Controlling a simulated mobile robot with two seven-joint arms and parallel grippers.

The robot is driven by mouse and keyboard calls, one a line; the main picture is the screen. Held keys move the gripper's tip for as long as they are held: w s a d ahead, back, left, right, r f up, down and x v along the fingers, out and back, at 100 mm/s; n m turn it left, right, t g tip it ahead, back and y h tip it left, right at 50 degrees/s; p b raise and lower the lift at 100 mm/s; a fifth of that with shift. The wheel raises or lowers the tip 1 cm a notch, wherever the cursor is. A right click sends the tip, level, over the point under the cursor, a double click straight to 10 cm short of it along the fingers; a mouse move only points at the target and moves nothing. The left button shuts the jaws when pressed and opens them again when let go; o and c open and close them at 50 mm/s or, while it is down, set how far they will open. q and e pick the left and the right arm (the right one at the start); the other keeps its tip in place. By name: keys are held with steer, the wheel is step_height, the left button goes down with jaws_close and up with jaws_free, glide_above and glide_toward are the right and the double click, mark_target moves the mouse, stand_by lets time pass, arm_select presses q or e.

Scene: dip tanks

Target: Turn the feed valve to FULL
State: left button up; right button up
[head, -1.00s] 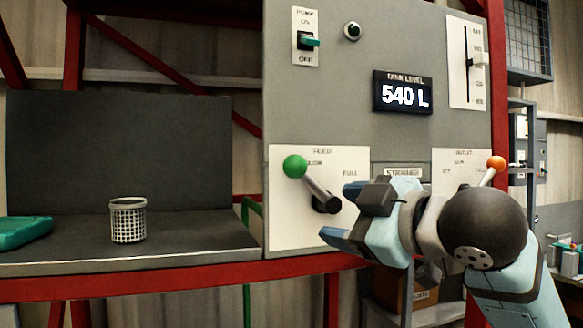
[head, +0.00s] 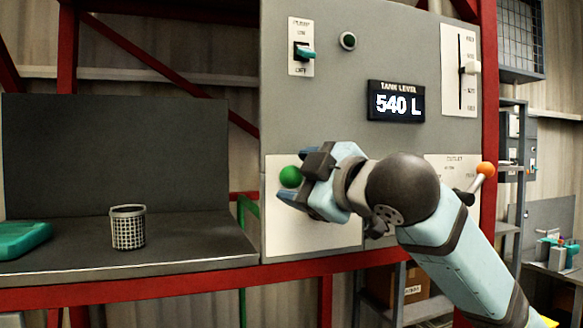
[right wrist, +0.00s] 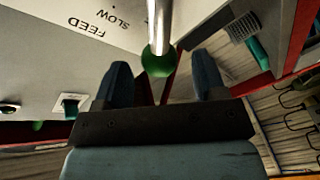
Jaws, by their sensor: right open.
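The feed valve lever has a green ball knob (head: 290,177) on a white plate (head: 310,235) low on the grey panel. The knob points to the upper left. My right gripper (head: 298,179) is open at the knob, and its hand hides the lever's shaft, pivot and the plate's labels. In the right wrist view the green knob (right wrist: 158,62) and its metal shaft (right wrist: 160,25) appear between the two spread fingers (right wrist: 162,80). I see no clear contact. FEED and SLOW show upside down there; FULL is not visible. My left gripper is out of view.
The outlet lever with an orange knob (head: 486,169) is right of my arm. Above are the pump switch (head: 305,53), the tank level display (head: 396,102) reading 540 L, and a slider (head: 469,68). A mesh basket (head: 128,228) and a green item (head: 22,240) sit on the left bench.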

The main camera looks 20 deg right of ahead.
steer(key=shift+x, duration=1.05)
steer(key=shift+w, duration=0.15)
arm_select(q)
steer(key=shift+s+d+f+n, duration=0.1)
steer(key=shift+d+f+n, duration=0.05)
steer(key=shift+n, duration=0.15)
arm_select(e)
steer(key=shift+c, duration=0.8)
jaws_close()
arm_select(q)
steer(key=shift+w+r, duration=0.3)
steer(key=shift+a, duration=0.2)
